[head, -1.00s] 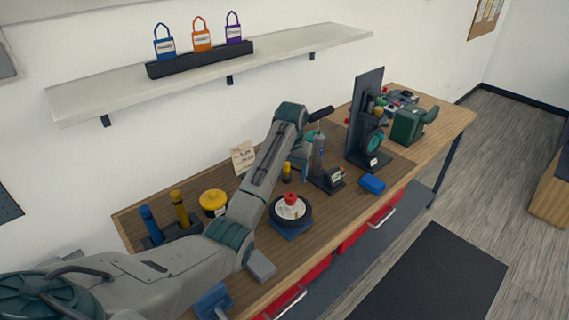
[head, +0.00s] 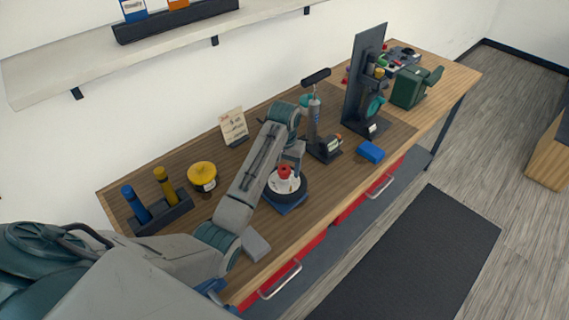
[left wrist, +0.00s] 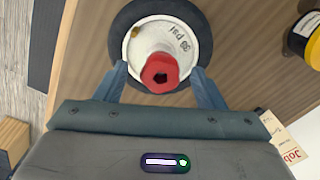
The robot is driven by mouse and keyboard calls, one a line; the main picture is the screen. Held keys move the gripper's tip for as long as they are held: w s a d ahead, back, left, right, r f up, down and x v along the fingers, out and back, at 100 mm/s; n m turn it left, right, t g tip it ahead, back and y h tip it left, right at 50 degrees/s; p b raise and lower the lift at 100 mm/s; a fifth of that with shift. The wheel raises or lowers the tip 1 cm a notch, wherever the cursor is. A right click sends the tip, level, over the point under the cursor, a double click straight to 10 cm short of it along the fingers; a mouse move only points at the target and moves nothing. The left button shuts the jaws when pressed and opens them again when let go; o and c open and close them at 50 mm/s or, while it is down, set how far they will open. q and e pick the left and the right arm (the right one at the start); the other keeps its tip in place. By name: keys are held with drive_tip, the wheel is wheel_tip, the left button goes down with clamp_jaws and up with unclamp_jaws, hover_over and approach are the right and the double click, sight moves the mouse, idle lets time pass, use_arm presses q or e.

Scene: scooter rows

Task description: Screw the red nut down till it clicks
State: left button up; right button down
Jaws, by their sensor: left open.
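The red nut (head: 284,172) sits at the centre of a white hub in a small black-tyred wheel (head: 303,191), which lies flat on a blue base (head: 291,207) on the bench. In the left wrist view the red nut (left wrist: 160,73) shows from above with a dark hole in its top, and the white hub (left wrist: 150,38) carries printed writing. My left gripper (left wrist: 161,78) is open, with its blue-grey fingers on either side of the nut and apart from it. In the head view my left arm partly hides the wheel. My right gripper is not in view.
A pump-like tool (head: 313,125) and a black upright stand (head: 364,80) are right of the wheel. A blue block (head: 370,152) lies near the front edge. A yellow tub (head: 202,176), a job card (head: 233,125) and a holder with blue and yellow handles (head: 163,214) are left.

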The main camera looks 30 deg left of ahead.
use_arm(q)
drive_tip(key=shift+a, duration=0.1)
drive_tip(key=c, duration=1)
drive_tip(key=shift+c, duration=0.3)
drive_tip(key=m, duration=1.5)
drive_tip(key=shift+w, duration=0.1)
drive_tip(key=m, duration=0.6)
drive_tip(key=shift+m, duration=0.4)
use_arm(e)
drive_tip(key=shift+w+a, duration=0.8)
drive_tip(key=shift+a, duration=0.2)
